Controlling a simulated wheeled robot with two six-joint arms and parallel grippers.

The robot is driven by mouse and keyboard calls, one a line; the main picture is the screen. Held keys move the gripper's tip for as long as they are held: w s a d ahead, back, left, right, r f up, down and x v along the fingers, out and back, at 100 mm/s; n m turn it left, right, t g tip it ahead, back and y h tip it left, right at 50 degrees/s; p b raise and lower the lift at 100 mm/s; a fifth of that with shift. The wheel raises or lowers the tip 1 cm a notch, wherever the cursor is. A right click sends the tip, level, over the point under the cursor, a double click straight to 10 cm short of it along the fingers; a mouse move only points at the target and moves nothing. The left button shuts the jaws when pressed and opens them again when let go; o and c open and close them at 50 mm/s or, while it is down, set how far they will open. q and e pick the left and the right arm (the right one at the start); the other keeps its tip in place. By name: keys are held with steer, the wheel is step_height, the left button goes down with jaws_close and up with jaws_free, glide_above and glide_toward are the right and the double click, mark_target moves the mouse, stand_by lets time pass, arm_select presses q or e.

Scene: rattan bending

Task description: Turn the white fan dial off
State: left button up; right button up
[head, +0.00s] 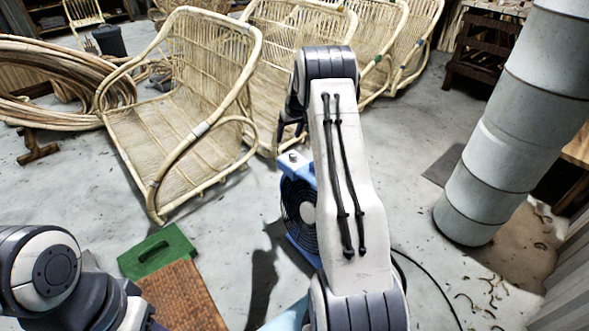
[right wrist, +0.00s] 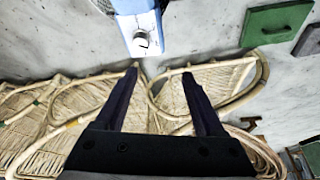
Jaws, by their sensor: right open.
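The blue fan (head: 299,213) stands on the floor, with its round dark grille facing left and partly hidden behind my right arm. Its white dial (head: 293,157) sits on top. In the right wrist view, the white dial (right wrist: 144,42) with a dark mark shows on the fan's top (right wrist: 137,8). My right gripper (right wrist: 160,73) is open and empty, its fingertips apart from the dial. In the head view, only a dark part of the right gripper (head: 285,127) shows beside my arm, above the dial. My left arm shows at the lower left, but its gripper is out of view.
Rattan chairs (head: 185,110) stand behind and left of the fan. A coil of rattan (head: 60,85) lies at far left. A thick grey duct (head: 510,130) rises at right.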

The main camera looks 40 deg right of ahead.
mark_target(294, 154)
steer(key=w+d+f+b, duration=0.1)
steer(key=f, duration=0.3)
steer(key=w+d+f+b, duration=0.1)
steer(key=d+f, duration=0.1)
steer(key=f, duration=0.2)
steer(key=w+d+f+b, duration=0.1)
steer(key=f+b, duration=0.1)
steer(key=f, duration=0.2)
steer(key=shift+w+d+f, duration=0.15)
steer(key=shift+d+f, duration=0.05)
steer(key=shift+d, duration=0.15)
arm_select(q)
step_height(294, 154, down, 5)
steer(key=shift+r, duration=0.1)
arm_select(e)
jaws_close()
